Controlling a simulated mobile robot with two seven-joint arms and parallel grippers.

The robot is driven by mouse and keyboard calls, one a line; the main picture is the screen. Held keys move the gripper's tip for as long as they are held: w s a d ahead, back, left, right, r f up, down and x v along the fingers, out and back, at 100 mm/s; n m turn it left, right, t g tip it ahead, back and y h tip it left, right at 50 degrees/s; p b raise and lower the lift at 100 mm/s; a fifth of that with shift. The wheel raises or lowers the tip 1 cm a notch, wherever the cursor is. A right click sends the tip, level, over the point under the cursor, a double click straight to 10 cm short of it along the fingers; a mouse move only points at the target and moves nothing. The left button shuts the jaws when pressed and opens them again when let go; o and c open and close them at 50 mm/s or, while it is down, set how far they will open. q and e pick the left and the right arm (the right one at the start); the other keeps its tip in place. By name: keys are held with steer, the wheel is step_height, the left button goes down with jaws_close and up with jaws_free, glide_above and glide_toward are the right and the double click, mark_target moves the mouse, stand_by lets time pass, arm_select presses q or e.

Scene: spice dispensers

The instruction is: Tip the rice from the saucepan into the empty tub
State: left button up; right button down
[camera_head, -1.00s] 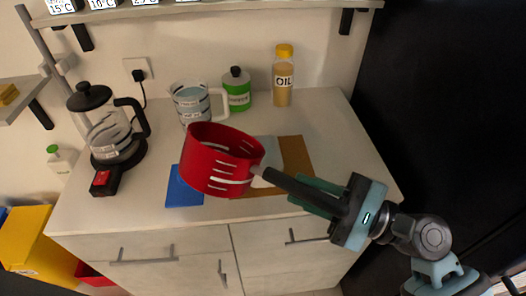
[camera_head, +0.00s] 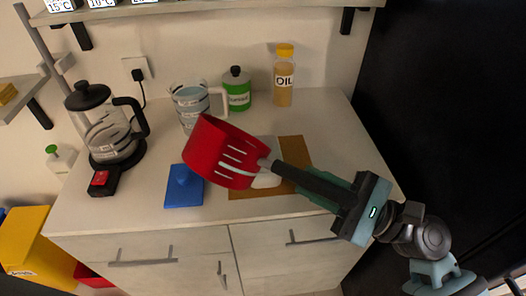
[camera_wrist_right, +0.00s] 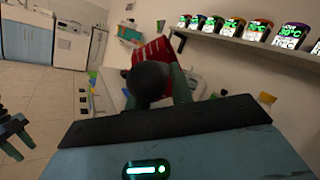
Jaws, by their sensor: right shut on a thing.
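The red saucepan (camera_head: 215,145) is in the air over the middle of the counter, tilted, with pale slit-like marks on its side. My right gripper (camera_head: 328,194) is shut on its dark handle (camera_head: 298,178). The wrist view shows the saucepan (camera_wrist_right: 152,50) beyond the handle end (camera_wrist_right: 148,82). No rice can be made out.
A blue lid-like piece (camera_head: 183,188) lies left of the brown mat (camera_head: 294,152). A kettle (camera_head: 110,138) stands left. The counter's front right is clear.

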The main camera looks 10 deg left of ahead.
arm_select(q)
steer(key=shift+r, duration=0.1)
arm_select(e)
steer(key=shift+w+r, duration=0.15)
arm_select(q)
steer(key=shift+s, duration=0.35)
arm_select(e)
steer(key=shift+w+d+r+m, duration=0.1)
steer(key=shift+m, duration=0.5)
arm_select(q)
steer(key=shift+w+r, duration=0.15)
arm_select(e)
steer(key=shift+r+m+t, duration=0.15)
steer(key=shift+m+t, duration=0.25)
arm_select(q)
steer(key=shift+w, duration=0.35)
arm_select(e)
steer(key=shift+w+d+m, duration=0.15)
steer(key=shift+m, duration=0.15)
steer(key=shift+w+f+m+t, duration=0.15)
steer(key=shift+f+m+t, duration=0.1)
steer(key=shift+m+t, duration=0.2)
arm_select(q)
steer(key=shift+s, duration=0.15)
steer(key=shift+s, duration=0.35)
arm_select(e)
steer(key=shift+w+d+f+m+t, duration=0.15)
steer(key=shift+f+m+t, duration=0.1)
steer(key=shift+m, duration=0.1)
